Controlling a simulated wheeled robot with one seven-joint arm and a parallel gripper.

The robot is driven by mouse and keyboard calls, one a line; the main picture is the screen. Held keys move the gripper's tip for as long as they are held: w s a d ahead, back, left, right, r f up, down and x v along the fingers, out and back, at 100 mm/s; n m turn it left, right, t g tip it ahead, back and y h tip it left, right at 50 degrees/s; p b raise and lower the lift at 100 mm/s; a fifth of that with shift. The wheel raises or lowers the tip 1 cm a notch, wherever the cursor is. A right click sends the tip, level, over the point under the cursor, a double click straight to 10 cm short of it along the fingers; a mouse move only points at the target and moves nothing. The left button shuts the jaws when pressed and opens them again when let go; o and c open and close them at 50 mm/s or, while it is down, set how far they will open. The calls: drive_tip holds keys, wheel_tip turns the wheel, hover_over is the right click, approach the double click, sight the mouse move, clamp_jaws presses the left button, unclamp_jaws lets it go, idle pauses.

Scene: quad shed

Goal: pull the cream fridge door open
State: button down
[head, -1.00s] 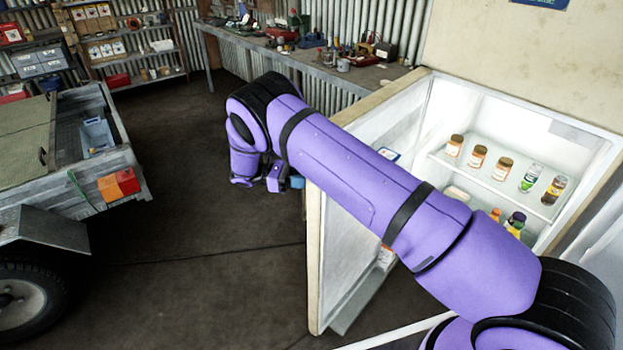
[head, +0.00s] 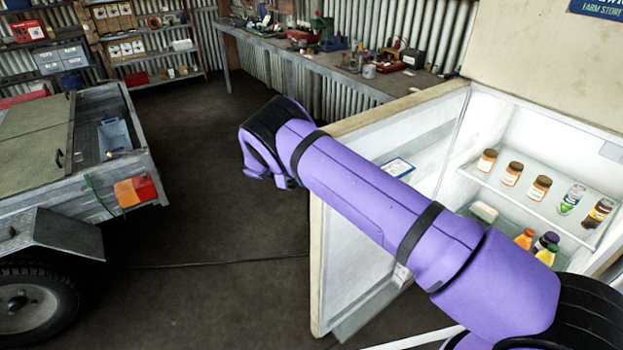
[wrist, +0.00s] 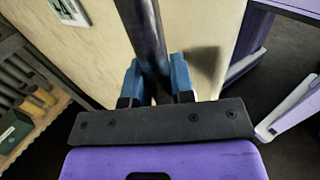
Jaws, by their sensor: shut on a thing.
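The cream fridge door (head: 316,265) stands wide open in the head view, swung out to the left of the fridge. Its white inner face faces the fridge opening, partly behind my arm. In the wrist view the cream outer face (wrist: 92,45) of the door shows with a dark bar handle (wrist: 143,38). My gripper (wrist: 157,78) has its blue fingers on either side of this handle, shut on it. In the head view the gripper and handle are hidden behind the door and my purple arm. The lit fridge interior (head: 545,135) is exposed.
Jars and bottles (head: 540,187) stand on the fridge shelves. A trailer (head: 110,180) stands at the left, with bare dark floor (head: 200,250) between it and the door. A cluttered workbench (head: 400,82) runs along the back wall behind the door.

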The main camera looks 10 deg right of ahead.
drive_tip(key=shift+s+a, duration=0.1)
drive_tip(key=shift+a, duration=0.25)
drive_tip(key=c, duration=1)
unclamp_jaws()
drive_tip(key=shift+d, duration=0.1)
drive_tip(key=shift+r, duration=0.1)
